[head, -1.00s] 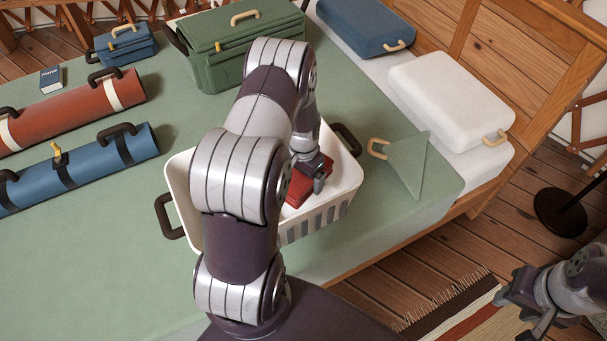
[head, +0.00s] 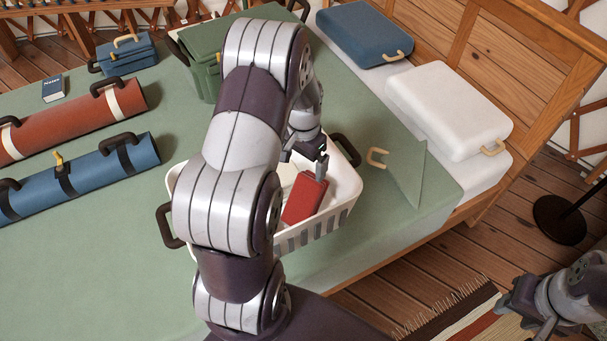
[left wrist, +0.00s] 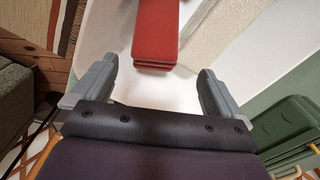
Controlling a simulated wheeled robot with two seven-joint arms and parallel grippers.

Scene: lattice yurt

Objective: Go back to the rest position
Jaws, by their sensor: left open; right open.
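My left gripper (head: 308,152) is open and empty above the white basket (head: 345,198) on the bed. In the left wrist view its two fingers (left wrist: 160,85) stand wide apart with nothing between them. A red folded item (head: 304,198) lies in the basket, just below the fingers and apart from them. It also shows in the left wrist view (left wrist: 156,32), beyond the fingertips. My left arm hides the basket's left part. My right gripper (head: 520,305) is at the lower right, over the floor beside the bed, open and empty.
The green bedspread (head: 110,250) bears a red roll (head: 70,122), a blue roll (head: 85,180), a small book (head: 53,88), a blue box (head: 127,55), a green case (head: 200,45) and a green triangular piece (head: 408,175). White and blue cushions lie by the wooden headboard (head: 510,60).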

